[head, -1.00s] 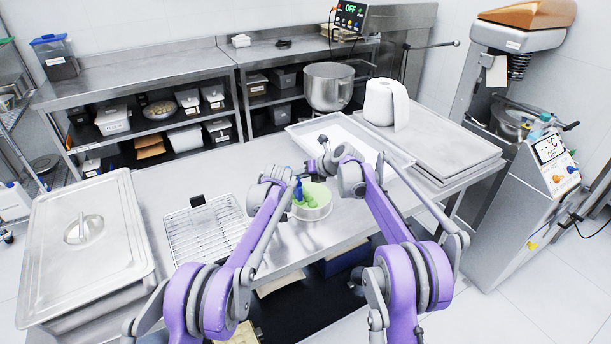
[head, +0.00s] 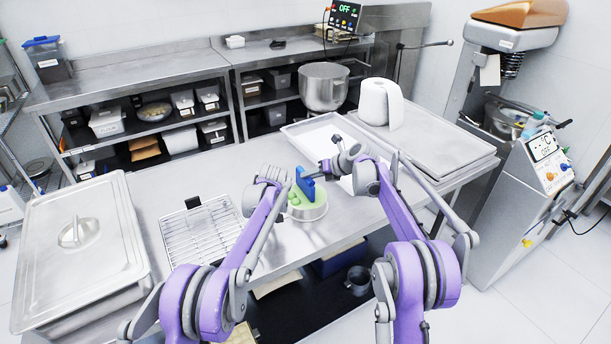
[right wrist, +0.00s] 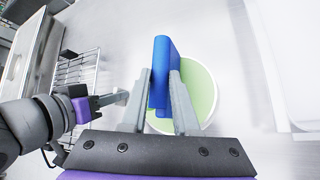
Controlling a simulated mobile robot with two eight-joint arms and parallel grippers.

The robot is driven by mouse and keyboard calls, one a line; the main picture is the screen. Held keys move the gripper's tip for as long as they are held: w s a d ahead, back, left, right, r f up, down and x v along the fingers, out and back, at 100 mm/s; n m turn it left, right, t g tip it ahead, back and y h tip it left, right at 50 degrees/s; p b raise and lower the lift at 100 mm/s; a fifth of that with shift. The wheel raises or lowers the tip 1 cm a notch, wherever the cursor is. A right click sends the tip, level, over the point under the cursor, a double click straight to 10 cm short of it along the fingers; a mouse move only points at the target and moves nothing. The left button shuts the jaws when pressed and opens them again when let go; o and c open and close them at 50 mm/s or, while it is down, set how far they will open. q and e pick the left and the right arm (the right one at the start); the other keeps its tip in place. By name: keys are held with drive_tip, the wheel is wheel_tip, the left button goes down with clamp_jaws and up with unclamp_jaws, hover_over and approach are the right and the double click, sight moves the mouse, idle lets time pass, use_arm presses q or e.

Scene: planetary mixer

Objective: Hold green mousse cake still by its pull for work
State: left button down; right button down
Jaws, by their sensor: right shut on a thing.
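My right gripper (right wrist: 160,88) is shut on this blue piece (right wrist: 162,62), one finger on each side. My left gripper (head: 284,180) is just left of the cake; its fingers are too small to judge.
A wire rack (head: 205,234) lies left of the cake. A lidded steel pan (head: 80,262) stands at the far left. A shallow tray (head: 300,125) and a paper roll (head: 381,104) are behind. Bare table lies around the cake.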

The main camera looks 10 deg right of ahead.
drive_tip(key=shift+d, duration=2.9)
drive_tip(key=shift+a+r, duration=0.1)
drive_tip(key=shift+a, duration=5.7)
drive_tip(key=shift+d, duration=2)
drive_tip(key=shift+d+f, duration=0.2)
drive_tip(key=shift+d, duration=1.95)
drive_tip(key=shift+s+a+r, duration=0.2)
drive_tip(key=shift+s+a, duration=0.2)
drive_tip(key=shift+s, duration=0.15)
drive_tip(key=shift+s+a, duration=0.35)
drive_tip(key=shift+a, duration=0.9)
drive_tip(key=shift+s+a, duration=0.3)
drive_tip(key=shift+a, duration=0.95)
drive_tip(key=shift+s+a, duration=0.35)
drive_tip(key=shift+a, duration=0.9)
drive_tip(key=shift+d+f, duration=0.15)
drive_tip(key=shift+d, duration=0.95)
drive_tip(key=shift+d+f, duration=0.1)
drive_tip(key=shift+d, duration=2.95)
